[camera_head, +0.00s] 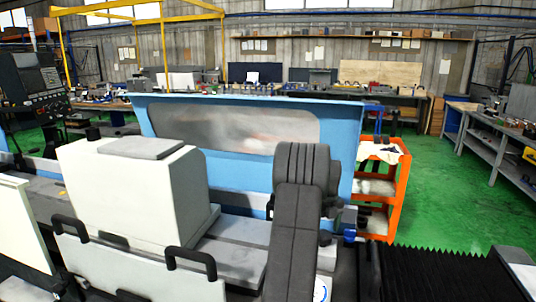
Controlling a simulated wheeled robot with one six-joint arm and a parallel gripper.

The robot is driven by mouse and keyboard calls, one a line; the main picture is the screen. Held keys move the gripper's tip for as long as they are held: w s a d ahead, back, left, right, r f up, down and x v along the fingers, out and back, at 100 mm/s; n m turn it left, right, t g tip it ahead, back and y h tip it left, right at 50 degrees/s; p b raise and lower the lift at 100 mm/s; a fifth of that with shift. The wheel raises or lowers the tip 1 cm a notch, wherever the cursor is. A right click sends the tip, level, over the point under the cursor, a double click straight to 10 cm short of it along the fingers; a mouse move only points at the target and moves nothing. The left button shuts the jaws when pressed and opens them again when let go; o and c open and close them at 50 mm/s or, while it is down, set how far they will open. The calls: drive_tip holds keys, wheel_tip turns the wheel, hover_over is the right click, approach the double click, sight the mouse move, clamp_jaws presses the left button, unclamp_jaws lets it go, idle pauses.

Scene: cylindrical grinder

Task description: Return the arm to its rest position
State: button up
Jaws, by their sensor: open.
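My dark grey arm (295,235) rises from the bottom centre and bends at a bulky joint (306,165) in front of the grinder. I cannot make out my gripper; it is hidden behind the arm or outside the picture. The cylindrical grinder fills the middle of the view. It has a pale blue guard (235,172) with a long window, and a white boxy housing (130,195) at left. Small dark and blue parts (349,235) show just right of my arm; I cannot tell what they are.
Black handles (190,262) stand on the near cover at lower left. Black bellows (430,272) lie at lower right. An orange shelf cart (398,190) stands behind the grinder's right end. Green floor (450,210) is clear between it and the grey workbench (500,150).

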wheel_tip(320, 180, up, 12)
drive_tip(key=b, duration=0.1)
wheel_tip(320, 180, down, 14)
drive_tip(key=shift+r+p, duration=0.15)
drive_tip(key=shift+p, duration=0.65)
drive_tip(key=n, duration=0.5)
drive_tip(key=shift+s+a+n, duration=0.1)
drive_tip(key=shift+n, duration=0.2)
drive_tip(key=n, duration=1)
drive_tip(key=shift+s+n, duration=0.15)
drive_tip(key=shift+n, duration=0.15)
drive_tip(key=n, duration=0.5)
drive_tip(key=shift+s+r, duration=0.1)
